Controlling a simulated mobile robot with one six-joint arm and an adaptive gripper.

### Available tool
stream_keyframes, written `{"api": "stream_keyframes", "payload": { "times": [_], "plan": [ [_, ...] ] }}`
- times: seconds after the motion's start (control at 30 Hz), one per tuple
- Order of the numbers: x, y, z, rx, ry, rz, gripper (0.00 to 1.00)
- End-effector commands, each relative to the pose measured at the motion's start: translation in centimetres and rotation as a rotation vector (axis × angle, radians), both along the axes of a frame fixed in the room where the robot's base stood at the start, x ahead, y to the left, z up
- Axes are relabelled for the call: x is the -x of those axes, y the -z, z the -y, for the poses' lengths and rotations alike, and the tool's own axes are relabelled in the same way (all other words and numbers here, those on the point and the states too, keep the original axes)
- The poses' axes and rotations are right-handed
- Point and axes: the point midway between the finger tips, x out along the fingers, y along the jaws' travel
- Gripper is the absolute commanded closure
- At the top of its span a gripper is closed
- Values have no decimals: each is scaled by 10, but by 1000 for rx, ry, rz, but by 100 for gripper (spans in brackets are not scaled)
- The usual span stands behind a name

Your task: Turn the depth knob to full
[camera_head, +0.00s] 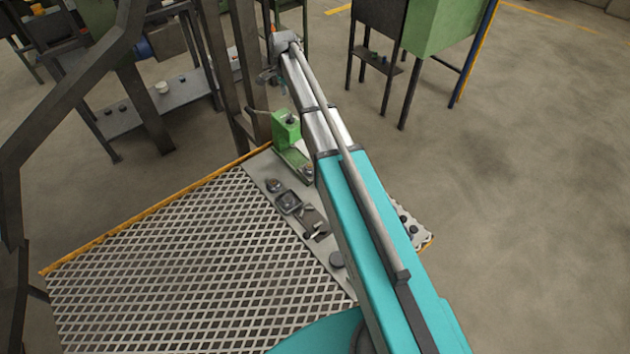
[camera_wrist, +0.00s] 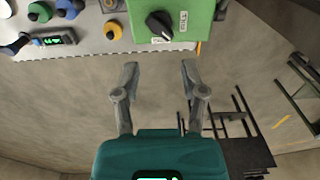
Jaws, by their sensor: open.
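A black pointer knob (camera_wrist: 158,25) sits on the face of a green box (camera_wrist: 183,14) at the top of the wrist view. Small white labels lie beside it, too small to read, so I cannot confirm that it is the depth knob. The knob's pointer is slanted. My gripper (camera_wrist: 160,68) is open and empty, its two fingers spread apart below the knob in the picture. They are not touching it. In the head view my arm reaches away, and its fingers are too small to make out clearly.
A pale panel (camera_wrist: 80,42) left of the green box carries a yellow button (camera_wrist: 113,29), blue and green knobs and a lit display (camera_wrist: 55,40). In the head view a mesh platform (camera_head: 180,265) lies left of my arm; open floor (camera_head: 540,200) lies right.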

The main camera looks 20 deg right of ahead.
Motion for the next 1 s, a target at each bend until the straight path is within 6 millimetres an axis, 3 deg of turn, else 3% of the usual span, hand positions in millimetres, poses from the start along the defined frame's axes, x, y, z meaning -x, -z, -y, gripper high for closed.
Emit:
{"api": "stream_keyframes", "payload": {
  "times": [0.3,0.7,1.0],
  "plan": [
    [0,-30,0,0,0,0,46],
    [0,-51,0,0,0,0,46],
    [29,-29,2,0,-92,0,46]
  ]
}}
